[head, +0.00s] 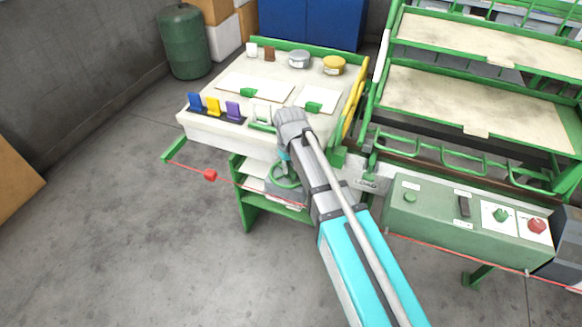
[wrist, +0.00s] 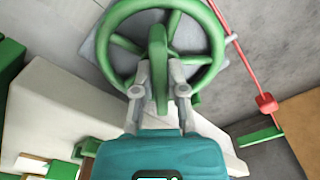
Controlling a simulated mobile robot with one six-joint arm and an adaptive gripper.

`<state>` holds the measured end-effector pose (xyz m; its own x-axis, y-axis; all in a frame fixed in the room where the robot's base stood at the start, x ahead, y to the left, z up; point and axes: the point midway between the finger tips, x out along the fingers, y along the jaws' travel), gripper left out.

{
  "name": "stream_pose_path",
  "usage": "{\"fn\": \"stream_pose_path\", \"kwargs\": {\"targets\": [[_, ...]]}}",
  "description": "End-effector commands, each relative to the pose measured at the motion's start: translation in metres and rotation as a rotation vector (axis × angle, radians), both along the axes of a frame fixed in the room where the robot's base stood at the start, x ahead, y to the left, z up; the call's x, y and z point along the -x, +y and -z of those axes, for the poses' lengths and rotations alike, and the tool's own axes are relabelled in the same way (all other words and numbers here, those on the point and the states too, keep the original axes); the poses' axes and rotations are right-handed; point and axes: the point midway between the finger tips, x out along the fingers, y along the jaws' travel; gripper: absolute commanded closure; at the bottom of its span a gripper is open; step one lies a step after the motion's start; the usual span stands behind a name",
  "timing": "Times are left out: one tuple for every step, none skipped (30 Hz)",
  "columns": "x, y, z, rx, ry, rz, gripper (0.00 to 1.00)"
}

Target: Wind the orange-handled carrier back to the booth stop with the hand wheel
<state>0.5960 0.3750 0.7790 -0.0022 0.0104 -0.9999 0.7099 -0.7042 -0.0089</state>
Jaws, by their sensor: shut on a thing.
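The green hand wheel (wrist: 215,38) fills the top of the wrist view, with spokes and a knob handle (wrist: 158,45) standing out towards me. My gripper (wrist: 159,90) is shut on that handle, one grey finger on each side. In the head view only part of the wheel (head: 286,178) shows, below the bench's front edge. My own arm hides the rest of it and most of my gripper. I cannot make out the orange-handled carrier or the booth stop in either view.
A bench (head: 205,128) with coloured tags and tins stands behind the wheel. A red cord with a red knob (head: 210,175) runs along the front. A green control box (head: 450,222) with a red button is at right. The floor at left is clear.

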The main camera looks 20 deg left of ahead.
Motion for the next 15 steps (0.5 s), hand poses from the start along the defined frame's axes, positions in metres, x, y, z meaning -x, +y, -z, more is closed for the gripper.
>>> {"fn": "stream_pose_path", "kwargs": {"targets": [[-0.0015, -0.0018, 0.0001, 0.015, -0.004, 0.002, 1.0], [-0.0015, -0.0008, 0.0001, 0.016, -0.004, 0.0, 1.0], [-0.0015, 0.0004, 0.0001, 0.017, -0.004, -0.003, 1.0], [-0.0016, 0.001, 0.0001, 0.017, -0.004, -0.006, 1.0], [-0.0016, 0.0015, 0.0001, 0.017, -0.004, -0.011, 1.0], [-0.0018, 0.0021, 0.0001, 0.017, -0.004, -0.018, 1.0], [-0.0018, 0.0024, 0.0001, 0.017, -0.005, -0.024, 1.0], [-0.002, 0.0027, 0.0001, 0.016, -0.005, -0.031, 1.0], [-0.002, 0.003, 0.0, 0.015, -0.005, -0.044, 1.0], [-0.0022, 0.0033, 0.0, 0.015, -0.006, -0.055, 1.0], [-0.0022, 0.0035, 0.0, 0.015, -0.006, -0.066, 1.0], [-0.0024, 0.0038, -0.0001, 0.014, -0.005, -0.085, 1.0], [-0.0025, 0.0041, -0.0001, 0.013, -0.006, -0.1, 1.0], [-0.0026, 0.0042, -0.0001, 0.013, -0.006, -0.117, 1.0], [-0.0027, 0.0045, -0.0001, 0.012, -0.007, -0.141, 1.0]]}}
